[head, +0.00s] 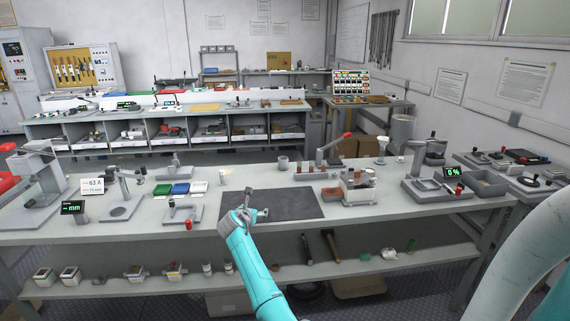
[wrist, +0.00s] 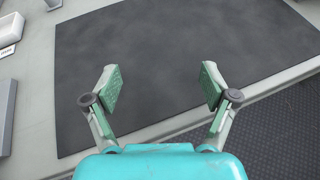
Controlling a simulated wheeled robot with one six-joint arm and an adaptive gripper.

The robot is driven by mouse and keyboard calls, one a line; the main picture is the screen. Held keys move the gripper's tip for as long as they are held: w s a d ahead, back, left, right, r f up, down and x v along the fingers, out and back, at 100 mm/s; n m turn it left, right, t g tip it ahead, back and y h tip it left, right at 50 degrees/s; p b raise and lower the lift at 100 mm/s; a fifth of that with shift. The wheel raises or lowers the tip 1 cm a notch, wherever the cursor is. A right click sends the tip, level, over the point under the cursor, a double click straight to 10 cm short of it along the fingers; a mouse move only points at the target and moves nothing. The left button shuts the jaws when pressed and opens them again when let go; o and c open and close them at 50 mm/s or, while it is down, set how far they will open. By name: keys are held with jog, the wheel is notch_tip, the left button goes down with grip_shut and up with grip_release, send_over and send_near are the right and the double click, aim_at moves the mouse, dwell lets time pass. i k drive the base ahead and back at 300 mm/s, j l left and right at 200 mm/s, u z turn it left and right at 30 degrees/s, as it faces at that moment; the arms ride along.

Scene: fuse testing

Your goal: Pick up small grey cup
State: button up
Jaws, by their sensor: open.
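A small grey cup (head: 283,163) stands upright on the workbench (head: 355,224), behind the dark mat (head: 295,205) in the head view. My gripper (head: 257,204) is over the left front part of the mat, nearer to me than the cup and a little to its left. In the wrist view my gripper (wrist: 161,86) has its two green-padded fingers spread wide with nothing between them. The cup is not in the wrist view, which shows mostly the dark mat (wrist: 190,50) and the bench's front edge.
Right of the cup are a red-handled lever device (head: 336,150) and a block-shaped fixture (head: 358,185). Green, blue and white trays (head: 180,188) lie to the left. A larger grey container (head: 402,130) stands farther back right. The mat is bare.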

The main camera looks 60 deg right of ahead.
aim_at(283, 162)
jog(key=i+l, duration=0.1)
jog(key=l, duration=0.25)
jog(key=i+l, duration=0.1)
jog(key=l, duration=0.65)
jog(key=i+l, duration=0.15)
jog(key=l, duration=0.25)
jog(key=i+l, duration=0.35)
